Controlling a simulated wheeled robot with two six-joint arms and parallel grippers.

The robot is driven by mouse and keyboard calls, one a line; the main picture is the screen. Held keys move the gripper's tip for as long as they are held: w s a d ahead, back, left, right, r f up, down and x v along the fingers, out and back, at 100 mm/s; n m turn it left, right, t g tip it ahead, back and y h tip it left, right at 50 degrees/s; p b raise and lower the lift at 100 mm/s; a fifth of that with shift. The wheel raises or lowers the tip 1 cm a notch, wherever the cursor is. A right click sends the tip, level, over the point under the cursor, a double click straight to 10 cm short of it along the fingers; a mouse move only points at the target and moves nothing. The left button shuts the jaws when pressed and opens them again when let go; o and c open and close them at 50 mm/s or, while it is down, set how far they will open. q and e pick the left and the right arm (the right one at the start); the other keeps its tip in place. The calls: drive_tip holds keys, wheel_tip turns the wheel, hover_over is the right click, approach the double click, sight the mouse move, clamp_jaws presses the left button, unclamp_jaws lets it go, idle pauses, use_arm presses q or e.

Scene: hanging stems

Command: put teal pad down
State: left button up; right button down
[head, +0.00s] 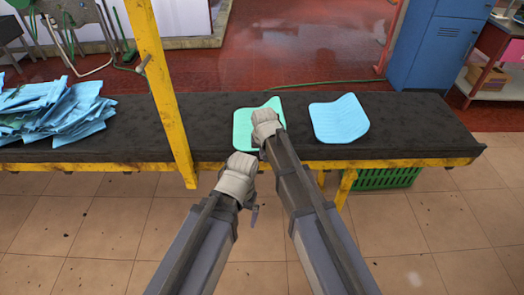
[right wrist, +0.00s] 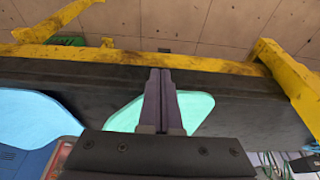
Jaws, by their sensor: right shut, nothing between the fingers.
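The teal pad (head: 244,127) lies on the black belt of the bench, near its front edge. In the right wrist view the teal pad (right wrist: 197,110) shows on both sides of my fingers. My right gripper (right wrist: 161,72) is shut and empty, with its two dark fingers together in front of the pad. In the head view my right gripper (head: 266,125) covers part of the pad's right side. I cannot tell whether the fingers touch it. My left gripper (head: 238,178) is in front of the bench edge, and its fingers are mostly hidden.
A light blue pad (head: 339,118) lies on the belt (head: 420,125) to the right. A heap of blue sheets (head: 58,110) is at the far left. A yellow post (head: 160,90) stands left of the teal pad. A green crate (head: 387,178) is under the bench.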

drive_tip(key=p+v, duration=0.5)
drive_tip(key=v, duration=0.2)
drive_tip(key=c, duration=1.5)
unclamp_jaws()
